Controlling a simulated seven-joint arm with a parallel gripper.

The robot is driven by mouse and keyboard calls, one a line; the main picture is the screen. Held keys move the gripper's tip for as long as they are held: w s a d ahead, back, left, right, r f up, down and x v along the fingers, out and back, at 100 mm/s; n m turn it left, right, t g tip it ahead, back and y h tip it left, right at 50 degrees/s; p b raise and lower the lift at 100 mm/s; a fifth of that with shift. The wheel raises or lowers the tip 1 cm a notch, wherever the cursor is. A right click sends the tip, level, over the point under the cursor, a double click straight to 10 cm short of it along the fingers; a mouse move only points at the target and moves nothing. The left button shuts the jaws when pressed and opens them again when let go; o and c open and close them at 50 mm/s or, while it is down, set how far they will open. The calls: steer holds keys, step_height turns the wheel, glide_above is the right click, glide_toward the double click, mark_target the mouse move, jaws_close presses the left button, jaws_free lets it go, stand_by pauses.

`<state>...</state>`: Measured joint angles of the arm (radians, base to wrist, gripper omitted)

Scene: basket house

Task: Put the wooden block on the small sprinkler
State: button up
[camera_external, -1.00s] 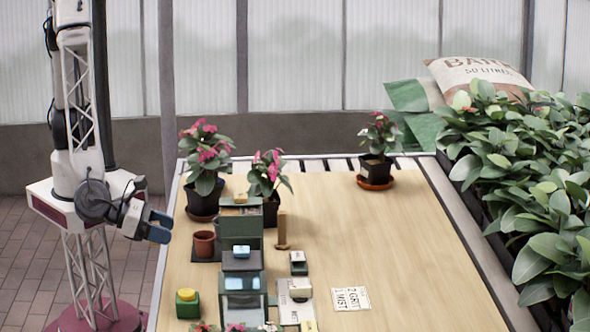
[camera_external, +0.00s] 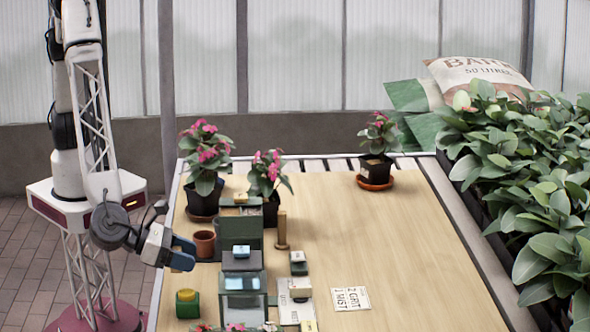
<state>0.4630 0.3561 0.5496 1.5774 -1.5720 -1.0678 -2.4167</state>
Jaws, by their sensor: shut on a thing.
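My gripper (camera_external: 183,256) has blue fingers and is low at the left edge of the wooden table, left of the terracotta pot. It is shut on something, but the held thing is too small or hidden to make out. An upright light-wood piece (camera_external: 282,230) with a small base stands right of the dark green case; I cannot tell whether it is the task's block. My gripper is well to its left and apart from it. I cannot pick out the small sprinkler with certainty.
A terracotta pot (camera_external: 204,244) and a green jar with a yellow top (camera_external: 187,304) stand near my gripper. A dark green case (camera_external: 240,232) and a glass-sided box (camera_external: 243,293) fill the table's centre left. Potted pink flowers (camera_external: 207,160) stand behind. The table's right half is mostly clear.

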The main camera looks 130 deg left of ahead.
steer(key=shift+w+d+f, duration=0.1)
steer(key=shift+w+d, duration=0.2)
steer(key=shift+w, duration=0.65)
steer(key=shift+w+d+f, duration=0.1)
steer(key=shift+w+d, duration=0.15)
steer(key=shift+w, duration=0.65)
steer(key=shift+f, duration=1.7)
steer(key=shift+f, duration=0.15)
steer(key=o, duration=0.9)
